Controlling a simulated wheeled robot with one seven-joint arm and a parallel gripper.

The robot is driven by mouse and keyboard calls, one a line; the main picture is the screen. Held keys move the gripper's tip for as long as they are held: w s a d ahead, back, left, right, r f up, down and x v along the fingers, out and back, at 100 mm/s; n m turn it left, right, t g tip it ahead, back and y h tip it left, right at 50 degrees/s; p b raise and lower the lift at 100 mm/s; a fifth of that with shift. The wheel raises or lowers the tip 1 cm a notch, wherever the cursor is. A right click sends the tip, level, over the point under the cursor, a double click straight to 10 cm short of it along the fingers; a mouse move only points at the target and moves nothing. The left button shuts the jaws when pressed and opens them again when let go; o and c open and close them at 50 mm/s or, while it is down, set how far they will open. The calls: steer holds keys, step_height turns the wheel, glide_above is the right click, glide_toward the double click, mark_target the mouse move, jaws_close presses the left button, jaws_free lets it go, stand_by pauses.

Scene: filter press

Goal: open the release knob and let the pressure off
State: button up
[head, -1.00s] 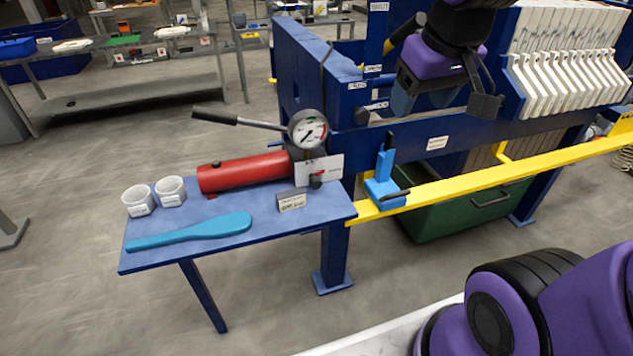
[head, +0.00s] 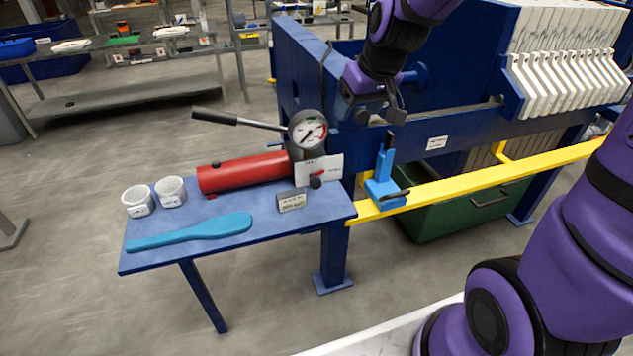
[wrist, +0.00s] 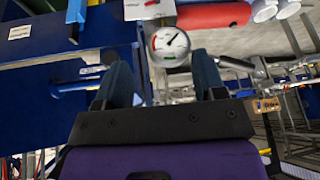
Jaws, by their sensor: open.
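A red hand pump (head: 245,172) with a long lever (head: 235,119) stands on the blue side table. Its round pressure gauge (head: 308,129) reads with the needle off to one side; exact value too small to tell. A small dark release knob (head: 316,181) sits below the gauge, in front of a white card (head: 322,168). I cannot tell its turn. My gripper (head: 379,113) is open and empty, right of and above the knob, apart from it. In the wrist view, the gauge (wrist: 170,46) shows just beyond and between my open fingers (wrist: 163,78); the red pump (wrist: 213,16) is above.
A blue bracket (head: 384,184) rises from the yellow rail (head: 470,187) right of the knob. White filter plates (head: 570,75) stand far right.

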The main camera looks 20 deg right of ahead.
steer(key=w+f, duration=0.7)
steer(key=f, duration=0.2)
steer(key=m+y, duration=0.1)
glide_toward(318, 180)
steer(key=shift+y, duration=0.3)
steer(key=shift+d+x, duration=0.2)
steer(key=shift+x, duration=5.3)
steer(key=c, duration=0.9)
